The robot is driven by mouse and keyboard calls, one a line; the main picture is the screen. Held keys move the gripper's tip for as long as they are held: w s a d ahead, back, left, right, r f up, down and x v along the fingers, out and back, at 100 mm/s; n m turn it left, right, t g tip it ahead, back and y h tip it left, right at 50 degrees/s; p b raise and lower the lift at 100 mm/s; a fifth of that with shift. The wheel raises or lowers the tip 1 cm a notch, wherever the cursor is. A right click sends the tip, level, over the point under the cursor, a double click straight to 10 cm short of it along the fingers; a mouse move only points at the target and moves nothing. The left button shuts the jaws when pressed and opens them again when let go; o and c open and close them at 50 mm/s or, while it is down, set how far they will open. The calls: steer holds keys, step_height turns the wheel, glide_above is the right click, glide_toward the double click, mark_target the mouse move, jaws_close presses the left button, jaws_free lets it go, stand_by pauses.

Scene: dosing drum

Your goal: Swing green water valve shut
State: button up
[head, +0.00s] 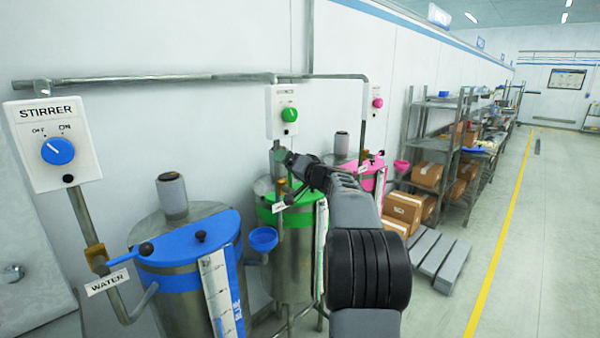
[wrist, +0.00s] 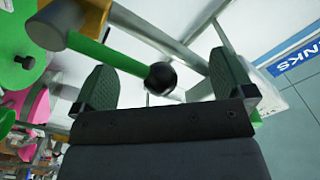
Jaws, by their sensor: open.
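The green water valve's lever (wrist: 108,56) shows in the wrist view as a green bar ending in a black ball knob (wrist: 160,78). My gripper (wrist: 166,88) is open, with one dark green finger on each side of the knob. I cannot tell whether either finger touches it. In the head view my gripper (head: 298,166) is at the pipe above the green-banded drum (head: 292,255), and my arm hides much of the valve there. A small white label (head: 280,207) hangs just below.
A blue-banded drum (head: 190,270) with its own water pipe stands at the left. A pink-banded drum (head: 372,178) is behind my arm. The green dial box (head: 282,112) is on the wall above.

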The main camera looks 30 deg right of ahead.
steer(key=shift+d+f, duration=0.1)
steer(key=shift+f, duration=0.05)
steer(key=shift+d+f+b, duration=0.25)
steer(key=shift+f+b, duration=0.05)
steer(key=shift+b, duration=0.3)
steer(key=shift+d, duration=0.1)
steer(key=shift+w, duration=0.1)
